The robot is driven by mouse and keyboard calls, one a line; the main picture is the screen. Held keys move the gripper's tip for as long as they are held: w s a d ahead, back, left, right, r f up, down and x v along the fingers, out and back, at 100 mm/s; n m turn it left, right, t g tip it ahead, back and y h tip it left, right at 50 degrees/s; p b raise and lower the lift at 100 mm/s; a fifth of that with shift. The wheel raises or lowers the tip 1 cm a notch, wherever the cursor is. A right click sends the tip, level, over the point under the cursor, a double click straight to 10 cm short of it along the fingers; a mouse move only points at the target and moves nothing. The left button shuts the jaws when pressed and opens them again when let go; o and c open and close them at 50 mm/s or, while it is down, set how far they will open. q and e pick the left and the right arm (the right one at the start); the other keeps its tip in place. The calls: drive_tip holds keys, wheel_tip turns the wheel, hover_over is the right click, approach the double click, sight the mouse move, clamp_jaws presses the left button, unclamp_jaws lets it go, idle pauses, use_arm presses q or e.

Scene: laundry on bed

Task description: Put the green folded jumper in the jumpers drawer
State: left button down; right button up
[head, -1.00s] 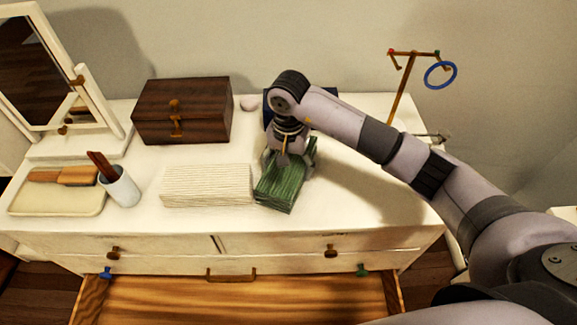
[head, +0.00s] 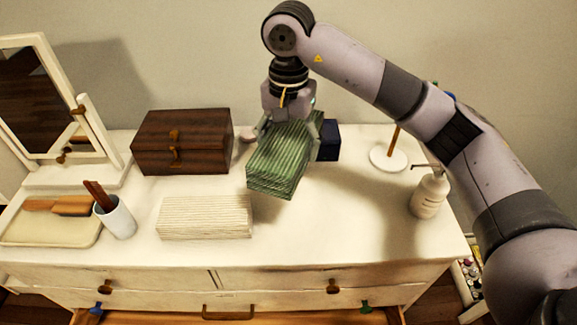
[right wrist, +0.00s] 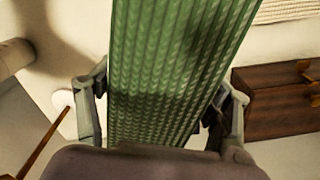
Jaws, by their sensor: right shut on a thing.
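The green folded jumper (head: 279,165) is held above the dresser top in my right gripper (head: 287,125), which is shut on its far part. It hangs clear of the surface with a shadow below. In the right wrist view the jumper (right wrist: 175,70) lies between the two fingers (right wrist: 165,115). A drawer with a wooden interior (head: 235,317) is open at the bottom edge of the head view; most of it is cut off. My left gripper is not in view.
A cream folded stack (head: 205,217) lies left of the jumper. A dark wooden box (head: 183,142), a navy box (head: 329,140), a cup (head: 117,218), a tray (head: 45,232), a mirror (head: 35,90) and a soap bottle (head: 430,193) stand on the dresser top (head: 320,230).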

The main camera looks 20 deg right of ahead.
drive_tip(key=shift+r, duration=1.45)
drive_tip(key=s+d+f+n, duration=0.4)
drive_tip(key=s+f+n, duration=0.3)
drive_tip(key=s+f, duration=0.5)
drive_tip(key=shift+s+f+n, duration=0.2)
drive_tip(key=shift+s+n, duration=0.1)
drive_tip(key=shift+s, duration=0.7)
